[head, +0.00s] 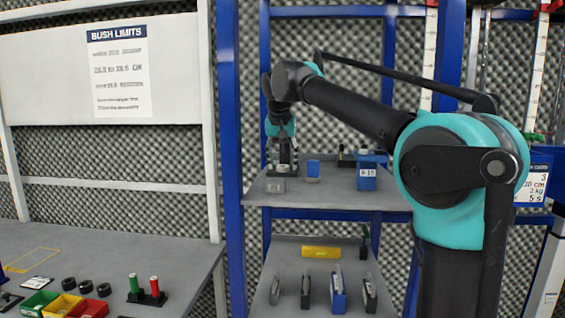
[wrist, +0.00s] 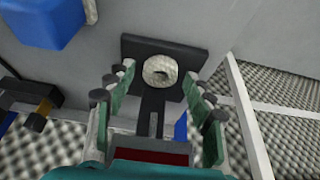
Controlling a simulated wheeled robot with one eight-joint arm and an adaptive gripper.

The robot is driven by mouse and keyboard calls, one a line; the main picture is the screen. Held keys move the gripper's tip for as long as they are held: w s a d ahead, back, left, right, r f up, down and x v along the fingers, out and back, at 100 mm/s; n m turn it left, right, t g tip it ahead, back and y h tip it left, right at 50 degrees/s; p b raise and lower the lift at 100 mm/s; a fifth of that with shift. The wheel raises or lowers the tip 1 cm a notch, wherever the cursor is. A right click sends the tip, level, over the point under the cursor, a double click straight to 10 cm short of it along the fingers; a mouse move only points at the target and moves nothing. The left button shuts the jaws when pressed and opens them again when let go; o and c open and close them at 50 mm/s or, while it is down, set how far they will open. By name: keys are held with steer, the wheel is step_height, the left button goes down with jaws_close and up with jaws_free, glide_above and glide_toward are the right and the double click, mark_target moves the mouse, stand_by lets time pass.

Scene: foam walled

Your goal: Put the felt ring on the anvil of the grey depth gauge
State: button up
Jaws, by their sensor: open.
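In the wrist view a pale, speckled round piece with a dark hole, which looks like the felt ring (wrist: 161,70), lies over a dark plate. The plate, with a dark bar running from it towards me, looks like part of a gauge stand (wrist: 192,56). My gripper (wrist: 163,82) is open, with its green-padded fingers on either side of the ring and a gap visible at both sides. In the head view my gripper (head: 281,150) is low over the left part of the upper shelf. The ring is not distinguishable there, and whether it fully seats on an anvil cannot be told.
A small blue block (head: 313,170) and a labelled blue block (head: 366,178) stand farther right. A blue block (wrist: 45,20) is close left in the wrist view. Blue uprights (head: 228,130) flank the shelf.

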steer(key=v, duration=1.2)
steer(key=shift+r, duration=0.2)
